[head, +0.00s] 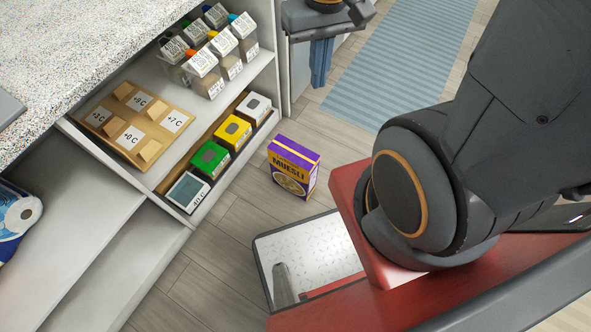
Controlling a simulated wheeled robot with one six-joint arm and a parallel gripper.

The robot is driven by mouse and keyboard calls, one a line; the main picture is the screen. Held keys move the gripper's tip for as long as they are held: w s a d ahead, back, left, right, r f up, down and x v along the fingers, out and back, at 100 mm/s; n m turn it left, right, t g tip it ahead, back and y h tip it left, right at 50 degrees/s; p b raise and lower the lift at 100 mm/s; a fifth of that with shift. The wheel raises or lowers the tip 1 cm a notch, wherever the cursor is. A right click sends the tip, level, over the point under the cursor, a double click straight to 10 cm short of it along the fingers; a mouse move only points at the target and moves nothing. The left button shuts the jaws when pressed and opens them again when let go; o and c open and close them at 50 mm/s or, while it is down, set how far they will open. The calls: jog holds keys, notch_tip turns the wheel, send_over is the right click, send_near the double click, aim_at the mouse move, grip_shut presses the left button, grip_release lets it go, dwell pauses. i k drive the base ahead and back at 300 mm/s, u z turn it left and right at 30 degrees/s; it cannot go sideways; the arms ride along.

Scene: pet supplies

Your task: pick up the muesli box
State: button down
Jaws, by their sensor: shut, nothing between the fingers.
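The muesli box (292,168) is purple and yellow with "MUESLI" on its front. It stands upright on the wood floor, just right of the low shelf unit. Its front and top show, and nothing covers it. My dark grey arm crosses the right side of the head view. My gripper cannot be made out in this view, and no fingers show at the box.
The white shelf unit (175,219) holds clear jars, a wooden board with number cards, and several small coloured boxes. A blue striped rug (395,65) lies behind. My red base is close in front of the box. Bare floor surrounds the box.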

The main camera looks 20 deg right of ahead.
aim_at(294, 167)
jog(key=z, duration=1.55)
jog(key=k, duration=0.85)
jog(key=u, duration=1.6)
